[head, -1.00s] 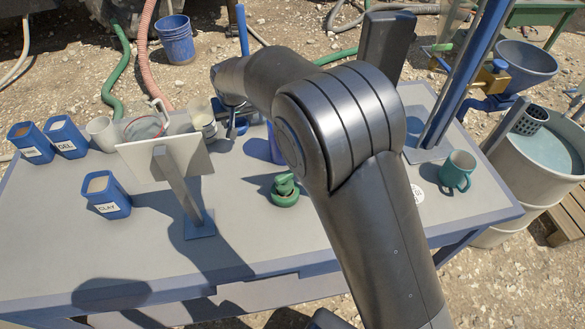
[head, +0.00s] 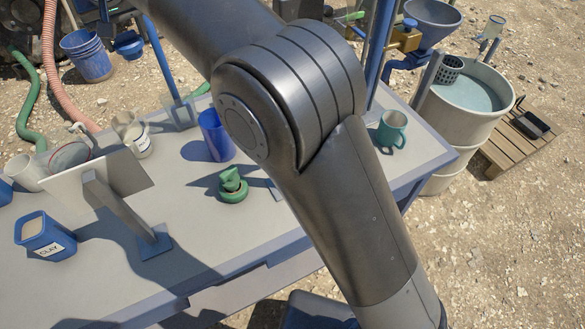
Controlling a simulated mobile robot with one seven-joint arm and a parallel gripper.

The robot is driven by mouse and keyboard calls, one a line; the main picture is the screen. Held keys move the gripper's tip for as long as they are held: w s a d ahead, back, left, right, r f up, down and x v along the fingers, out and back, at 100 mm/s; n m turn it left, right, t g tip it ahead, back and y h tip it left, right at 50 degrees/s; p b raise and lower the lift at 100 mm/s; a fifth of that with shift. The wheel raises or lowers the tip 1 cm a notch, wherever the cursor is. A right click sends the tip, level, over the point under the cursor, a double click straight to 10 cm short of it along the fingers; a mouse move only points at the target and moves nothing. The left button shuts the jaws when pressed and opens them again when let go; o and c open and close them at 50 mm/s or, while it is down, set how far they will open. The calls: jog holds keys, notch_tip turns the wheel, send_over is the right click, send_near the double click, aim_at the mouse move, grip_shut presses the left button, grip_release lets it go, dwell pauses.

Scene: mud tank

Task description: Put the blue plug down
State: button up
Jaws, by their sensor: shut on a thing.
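The blue plug (head: 129,44) shows near the top left of the head view, in the air beyond the table's back edge as seen from here. My gripper (head: 124,20) is only partly in view at the top edge, shut on the blue plug just below it. My forearm runs out of the picture at the top, so my wrist is hidden. A green plug (head: 232,186) stands upright on the grey table (head: 215,245), in front of a blue cup (head: 215,137).
A white panel on a stand (head: 95,185), a clay tub (head: 45,235) and several cups crowd the table's left. A blue post (head: 158,50) rises at the back. A teal mug (head: 391,129) stands on the right. The table front has free room.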

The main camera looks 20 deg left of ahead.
jog(key=shift+r, duration=0.65)
jog(key=w+d+r+n+g+y, duration=0.1)
jog(key=w+d+n+g, duration=0.2)
jog(key=d, duration=1.1)
jog(key=w+d+n, duration=0.3)
jog(key=d+n, duration=0.2)
jog(key=d, duration=0.8)
jog(key=s+d+n+g, duration=0.1)
jog(key=s+d+n, duration=0.2)
jog(key=d, duration=0.4)
jog(key=s+d+f+n+g+h, duration=0.1)
jog(key=s+d+n, duration=0.25)
jog(key=d, duration=0.35)
jog(key=s+d+n+g, duration=0.15)
jog(key=s+d, duration=0.25)
jog(key=d, duration=0.4)
notch_tip(320, 180, down, 26)
jog(key=shift+n+t, duration=0.25)
jog(key=shift+n, duration=0.15)
jog(key=a+f, duration=0.2)
jog(key=a, duration=0.2)
jog(key=s+a+f, duration=0.1)
jog(key=a+f, duration=0.2)
jog(key=a, duration=0.1)
jog(key=a+f, duration=0.2)
jog(key=a, duration=0.2)
jog(key=shift+s+a+f, duration=0.15)
jog(key=shift+f, duration=2)
jog(key=shift+f, duration=0.15)
